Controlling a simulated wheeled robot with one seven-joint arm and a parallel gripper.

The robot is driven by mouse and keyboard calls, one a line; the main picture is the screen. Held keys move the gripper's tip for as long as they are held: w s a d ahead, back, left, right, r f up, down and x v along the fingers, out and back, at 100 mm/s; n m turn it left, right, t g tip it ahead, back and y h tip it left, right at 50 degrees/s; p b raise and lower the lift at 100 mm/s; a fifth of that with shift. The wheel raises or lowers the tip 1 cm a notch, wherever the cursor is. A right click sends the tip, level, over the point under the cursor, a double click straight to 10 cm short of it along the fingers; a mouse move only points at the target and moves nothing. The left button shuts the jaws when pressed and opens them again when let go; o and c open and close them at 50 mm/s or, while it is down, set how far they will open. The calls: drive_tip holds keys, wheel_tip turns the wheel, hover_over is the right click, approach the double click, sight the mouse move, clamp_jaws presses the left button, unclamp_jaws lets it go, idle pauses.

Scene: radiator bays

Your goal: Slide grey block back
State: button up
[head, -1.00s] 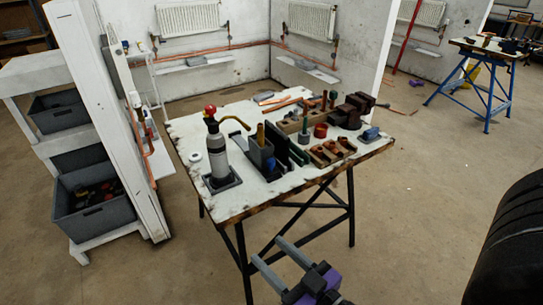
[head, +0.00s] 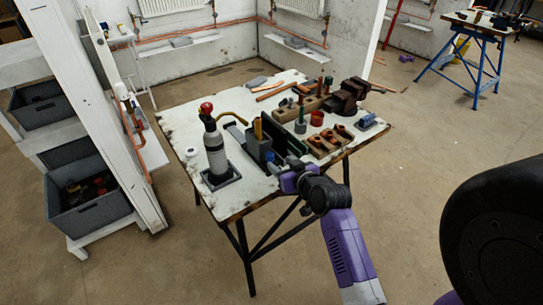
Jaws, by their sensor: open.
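Several grey pieces are in the head view, and I cannot tell for sure which is the grey block. A small flat grey block (head: 257,81) lies at the bench's back edge. Grey blocks also lie on the left wall shelf (head: 181,42) and the right wall shelf (head: 295,42). My gripper (head: 291,166) is at the bench's front edge, right of the holder, open; its fingers are small and partly lost against the clutter.
A gas bottle (head: 215,150) with a brass nozzle stands in a dark base. A wooden rack (head: 328,141) of copper fittings, a red-brown vise (head: 350,95) and a blue piece (head: 367,120) fill the right side.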

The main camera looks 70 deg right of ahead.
sight(272, 158)
drive_tip(key=x, duration=0.7)
drive_tip(key=shift+w+d+p, duration=0.1)
drive_tip(key=shift+w+p, duration=0.1)
drive_tip(key=shift+p, duration=0.1)
clamp_jaws()
idle(1.1)
